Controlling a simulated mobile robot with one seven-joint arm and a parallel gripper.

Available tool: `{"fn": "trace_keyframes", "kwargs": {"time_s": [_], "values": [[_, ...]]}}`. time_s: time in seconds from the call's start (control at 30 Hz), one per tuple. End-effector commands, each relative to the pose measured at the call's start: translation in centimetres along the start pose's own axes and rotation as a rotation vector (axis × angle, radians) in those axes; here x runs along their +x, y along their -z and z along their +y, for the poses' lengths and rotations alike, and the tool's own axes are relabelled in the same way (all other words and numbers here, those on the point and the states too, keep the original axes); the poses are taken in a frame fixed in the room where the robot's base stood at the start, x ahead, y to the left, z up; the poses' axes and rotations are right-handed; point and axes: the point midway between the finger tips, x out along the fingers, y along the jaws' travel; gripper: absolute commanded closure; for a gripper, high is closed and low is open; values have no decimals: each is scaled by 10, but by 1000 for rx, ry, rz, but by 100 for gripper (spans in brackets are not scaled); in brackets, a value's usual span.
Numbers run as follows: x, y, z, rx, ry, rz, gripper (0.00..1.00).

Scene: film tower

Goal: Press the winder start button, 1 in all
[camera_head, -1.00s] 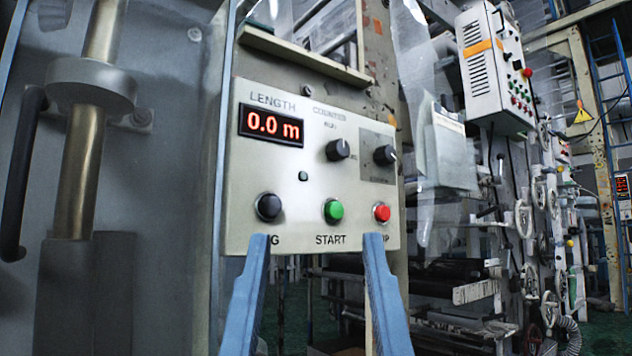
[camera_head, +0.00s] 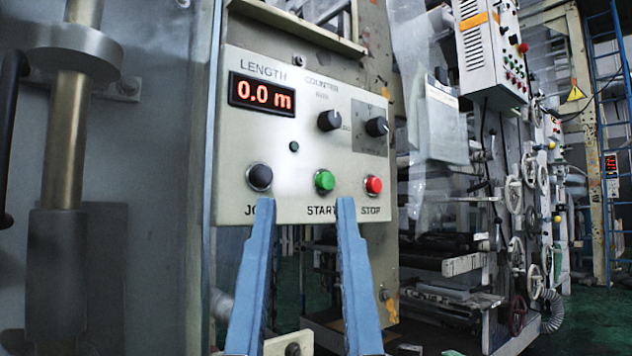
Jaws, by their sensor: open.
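The green START button (camera_head: 325,181) is in the lower middle of a pale control panel (camera_head: 232,140). A black jog button (camera_head: 260,177) is to its left and a red STOP button (camera_head: 373,185) to its right. The LENGTH display (camera_head: 262,94) reads 0.0 m in red. My gripper (camera_head: 305,205) is open and empty, with two blue fingers. Its fingertips show below the button row, one under the jog button and one between START and STOP, partly covering the labels. I cannot tell the gap in depth between the fingertips and the panel.
Two dark knobs (camera_head: 353,124) sit above the buttons. A ledge (camera_head: 297,28) juts out over the panel. A metal column (camera_head: 66,130) with a dark handle stands at the left. A white control box (camera_head: 490,50) and machinery with handwheels are at the right.

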Motion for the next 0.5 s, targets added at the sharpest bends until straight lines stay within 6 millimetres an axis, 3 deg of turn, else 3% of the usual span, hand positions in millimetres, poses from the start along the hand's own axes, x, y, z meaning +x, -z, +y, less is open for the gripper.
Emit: {"fn": "trace_keyframes", "kwargs": {"time_s": [0.03, 0.23, 0.5], "values": [[0, 0, 0, 0, 0, 0, 64], [0, 0, 0, 0, 0, 0, 100], [0, 0, 0, 0, 0, 0, 100]]}}
